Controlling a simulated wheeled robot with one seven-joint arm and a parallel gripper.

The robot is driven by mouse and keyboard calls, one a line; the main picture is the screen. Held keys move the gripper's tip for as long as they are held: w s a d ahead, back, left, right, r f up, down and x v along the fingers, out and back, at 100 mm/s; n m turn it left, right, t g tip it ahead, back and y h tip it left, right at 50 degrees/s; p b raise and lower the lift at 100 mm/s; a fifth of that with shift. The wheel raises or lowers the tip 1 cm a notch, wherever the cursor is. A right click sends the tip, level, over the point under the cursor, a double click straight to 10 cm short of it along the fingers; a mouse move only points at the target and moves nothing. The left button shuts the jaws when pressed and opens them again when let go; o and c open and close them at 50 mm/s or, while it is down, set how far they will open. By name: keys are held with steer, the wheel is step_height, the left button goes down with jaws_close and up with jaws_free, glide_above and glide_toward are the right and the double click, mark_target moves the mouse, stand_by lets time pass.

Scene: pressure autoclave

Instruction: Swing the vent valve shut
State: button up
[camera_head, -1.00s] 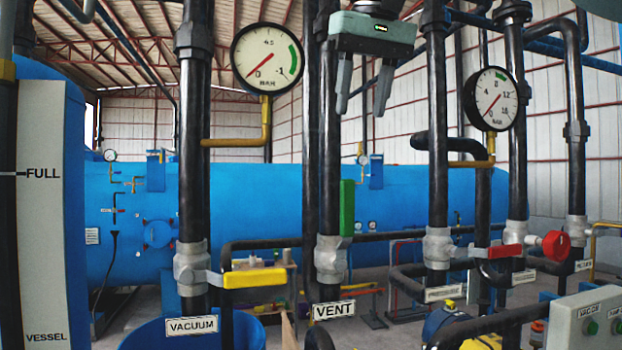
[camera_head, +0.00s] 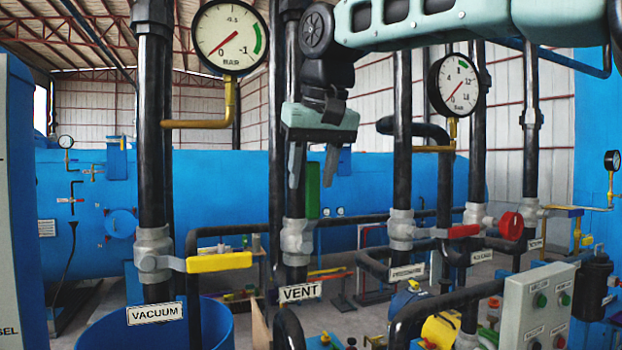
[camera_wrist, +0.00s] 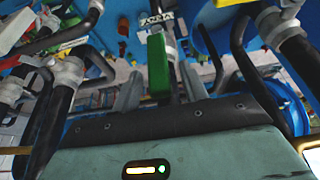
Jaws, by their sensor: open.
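The vent valve has a grey body (camera_head: 297,238) on a black upright pipe, above the VENT label (camera_head: 300,292). Its green handle (camera_head: 313,190) stands upright, alongside the pipe. My gripper (camera_head: 311,172) points down in front of the pipe, its two fingers apart and empty. In the head view the handle's upper end shows between the fingertips. In the wrist view the green handle (camera_wrist: 158,62) also appears between the two fingers (camera_wrist: 160,90). I see no finger touching it, and the depth gap is unclear.
A yellow-handled vacuum valve (camera_head: 218,262) is at the left, with a gauge (camera_head: 229,37) above. A red-handled valve (camera_head: 463,231) and several black pipes stand to the right. A grey button box (camera_head: 535,305) is at the lower right. Pipes leave narrow gaps.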

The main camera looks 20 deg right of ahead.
steer(key=shift+x, duration=0.8)
jaws_close()
steer(key=shift+d, duration=0.1)
